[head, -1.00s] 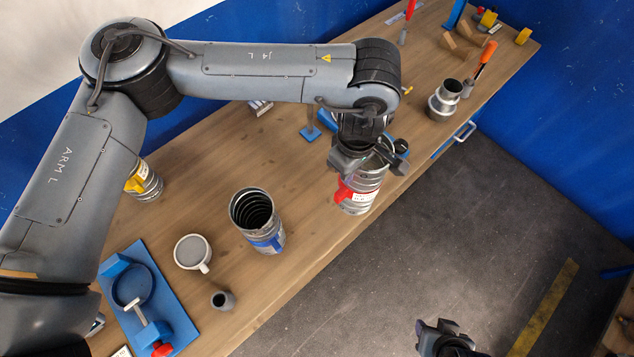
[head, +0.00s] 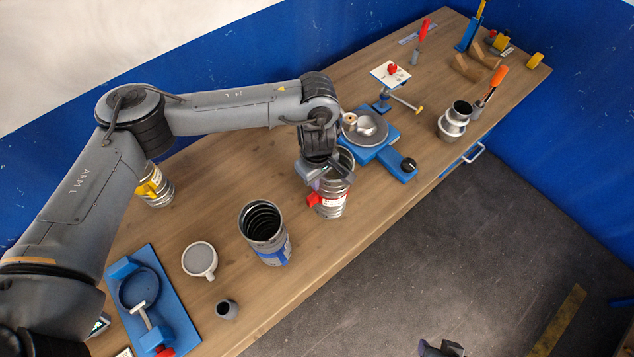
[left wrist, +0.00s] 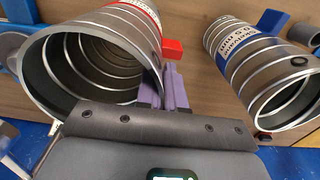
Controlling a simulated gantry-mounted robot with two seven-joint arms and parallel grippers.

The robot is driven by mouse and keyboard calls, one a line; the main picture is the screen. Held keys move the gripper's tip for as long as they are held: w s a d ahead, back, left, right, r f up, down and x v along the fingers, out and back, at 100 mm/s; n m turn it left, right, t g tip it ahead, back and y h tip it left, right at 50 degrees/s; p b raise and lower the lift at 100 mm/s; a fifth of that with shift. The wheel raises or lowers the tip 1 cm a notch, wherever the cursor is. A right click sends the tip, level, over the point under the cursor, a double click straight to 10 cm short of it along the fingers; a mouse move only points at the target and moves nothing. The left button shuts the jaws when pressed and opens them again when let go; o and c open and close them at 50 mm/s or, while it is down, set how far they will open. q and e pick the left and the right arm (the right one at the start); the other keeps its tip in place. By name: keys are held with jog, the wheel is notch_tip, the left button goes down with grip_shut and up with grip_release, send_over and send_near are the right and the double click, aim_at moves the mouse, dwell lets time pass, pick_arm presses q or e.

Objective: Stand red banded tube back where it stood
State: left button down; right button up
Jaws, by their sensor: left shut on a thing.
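The red banded tube (head: 333,200) is a ribbed metal duct with a red tab and a label, upright at the middle of the bench near its front edge. My left gripper (head: 322,172) is at its upper rim, shut on its wall. In the left wrist view the gripper's purple fingers (left wrist: 165,90) pinch the rim of the red banded tube (left wrist: 115,20), whose open mouth faces the camera. I cannot tell whether its base touches the bench. My right gripper (head: 441,349) shows only in part at the bottom edge; its fingers are not clear.
A blue banded tube (head: 268,237) stands just left of the red one, and also shows in the left wrist view (left wrist: 262,65). A blue fixture with a round plate (head: 372,137) is behind right. A yellow banded tube (head: 157,190), white mug (head: 200,262) and blue clamp stand (head: 172,312) are left.

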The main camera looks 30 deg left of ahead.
pick_arm(q)
jog(key=shift+f, duration=1.25)
jog(key=shift+f, duration=0.2)
jog(key=c, duration=1.3)
grip_release()
jog(key=shift+o, duration=0.2)
notch_tip(320, 180, up, 12)
jog(key=shift+r, duration=0.15)
